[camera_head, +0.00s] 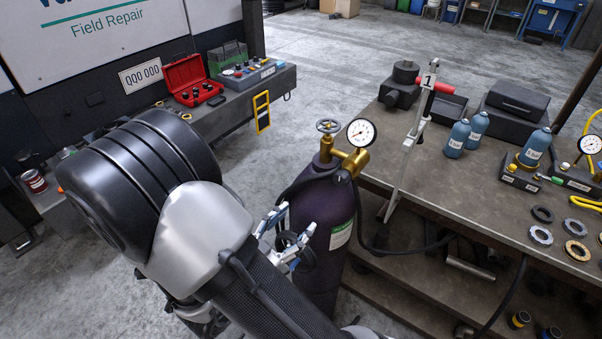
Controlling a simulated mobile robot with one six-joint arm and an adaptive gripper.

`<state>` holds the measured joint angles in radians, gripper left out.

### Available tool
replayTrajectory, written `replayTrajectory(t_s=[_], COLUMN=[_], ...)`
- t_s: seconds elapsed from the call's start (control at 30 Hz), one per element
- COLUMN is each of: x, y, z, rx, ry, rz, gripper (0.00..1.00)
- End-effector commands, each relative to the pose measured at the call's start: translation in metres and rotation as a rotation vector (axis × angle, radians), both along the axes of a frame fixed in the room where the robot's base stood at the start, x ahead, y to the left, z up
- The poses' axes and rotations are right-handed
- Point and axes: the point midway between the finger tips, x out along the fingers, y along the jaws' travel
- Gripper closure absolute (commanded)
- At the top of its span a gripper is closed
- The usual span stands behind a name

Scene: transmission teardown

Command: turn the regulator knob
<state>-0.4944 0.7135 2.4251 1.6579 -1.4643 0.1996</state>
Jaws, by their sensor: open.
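A dark purple gas cylinder (322,225) stands upright on the floor beside the workbench. On its top are a valve handwheel (328,126), a brass regulator (352,161) and a round white-faced gauge (361,132). A small dark round part (343,176) on the regulator's front looks like its knob, but it is too small to be sure. My gripper (296,219) is open and empty, its fingers pointing up and right. In the picture it lies below and left of the regulator, overlapping the cylinder's left side. I cannot tell whether it touches the cylinder.
A black hose (372,246) runs from the regulator toward the bench. The metal workbench (430,180) at right holds blue bottles (457,138), rings (541,236) and a grey stand (410,150) marked 1. A red toolbox (190,82) sits on the left counter. Floor behind the cylinder is clear.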

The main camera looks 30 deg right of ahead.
Motion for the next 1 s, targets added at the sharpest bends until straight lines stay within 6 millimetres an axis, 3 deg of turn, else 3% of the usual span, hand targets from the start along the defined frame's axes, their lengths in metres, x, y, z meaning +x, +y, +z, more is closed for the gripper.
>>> replayTrajectory(t_s=[0.13,0.33,1.0], x=[-0.015,-0.011,0.036], y=[-0.003,-0.022,-0.147], z=[0.009,0.010,0.010], rx=[-0.108,-0.119,-0.115], ry=[0.002,0.001,-0.001], rz=[-0.043,-0.053,-0.051], gripper=[0.46,0.46,0.46])
